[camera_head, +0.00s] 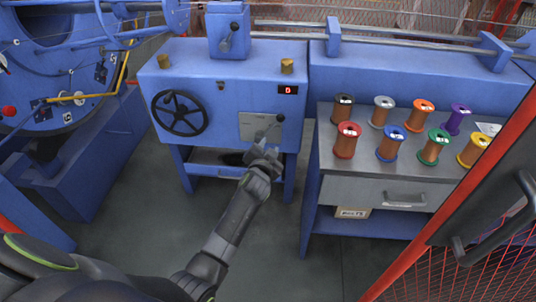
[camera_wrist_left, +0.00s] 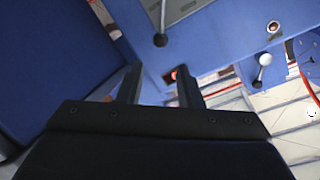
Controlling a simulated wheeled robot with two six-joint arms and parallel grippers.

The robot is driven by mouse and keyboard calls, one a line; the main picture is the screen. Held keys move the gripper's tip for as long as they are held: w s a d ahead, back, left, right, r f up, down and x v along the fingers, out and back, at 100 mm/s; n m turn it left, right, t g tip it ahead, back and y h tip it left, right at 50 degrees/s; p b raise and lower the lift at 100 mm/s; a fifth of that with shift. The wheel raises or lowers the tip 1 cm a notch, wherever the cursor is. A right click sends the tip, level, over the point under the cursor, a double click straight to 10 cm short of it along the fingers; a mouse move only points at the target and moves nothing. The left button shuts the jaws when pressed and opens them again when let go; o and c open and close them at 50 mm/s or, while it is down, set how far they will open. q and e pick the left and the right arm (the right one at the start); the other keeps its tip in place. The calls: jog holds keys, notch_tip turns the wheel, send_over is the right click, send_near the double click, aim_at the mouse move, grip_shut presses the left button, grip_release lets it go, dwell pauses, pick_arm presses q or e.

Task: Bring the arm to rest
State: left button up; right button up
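My left arm (camera_head: 232,225) reaches up from the lower left in the head view. Its gripper (camera_head: 264,152) is in front of the blue machine, just below a grey plate with a black-knobbed lever (camera_head: 272,126). In the left wrist view the two fingers of my left gripper (camera_wrist_left: 160,85) stand apart with nothing held between them. A black-knobbed lever (camera_wrist_left: 160,38) shows beyond the fingertips there, apart from them. I cannot tell the exact gap in the head view. My right gripper is in neither view.
At right, several wire spools stand on a bench (camera_head: 330,160) with a drawer (camera_head: 375,192). A red-framed mesh door (camera_head: 480,190) is at lower right. Floor (camera_head: 275,260) is clear between.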

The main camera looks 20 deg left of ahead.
pick_arm(q)
jog(key=shift+s, duration=0.3)
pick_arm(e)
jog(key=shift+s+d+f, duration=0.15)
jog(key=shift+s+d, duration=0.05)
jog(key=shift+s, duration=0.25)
pick_arm(q)
jog(key=shift+f, duration=0.1)
